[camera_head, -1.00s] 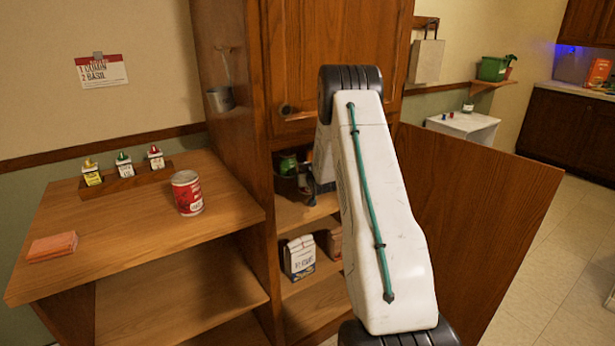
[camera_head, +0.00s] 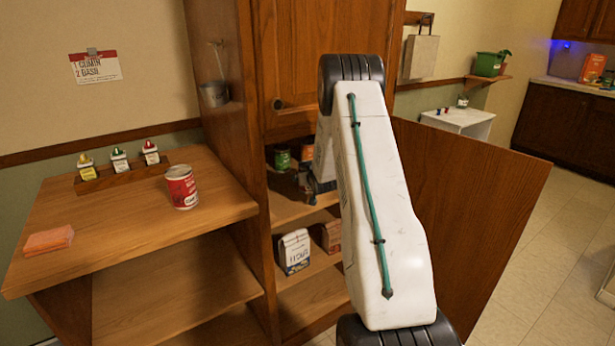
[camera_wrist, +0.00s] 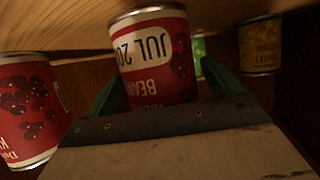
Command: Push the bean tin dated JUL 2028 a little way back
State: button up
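The bean tin marked JUL 20.. (camera_wrist: 160,60) is red with a white band and shows upside down in the wrist view. The last digits of its date are cut off from sight. My gripper (camera_wrist: 163,85) has its two green fingers spread, one on each side of the tin's near part. A gap shows at the right finger; whether the left finger touches the tin I cannot tell. In the head view my gripper (camera_head: 318,186) is at the open cupboard's upper shelf, mostly hidden by my arm.
A red bean tin (camera_wrist: 26,108) stands left in the wrist view; a yellow tin (camera_wrist: 260,46) and a green tin (camera_wrist: 199,52) are farther right. The cupboard door (camera_head: 470,195) stands open at right. Another red tin (camera_head: 181,188) is on the counter (camera_head: 130,215).

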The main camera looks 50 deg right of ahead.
jog(key=shift+v, duration=3.9)
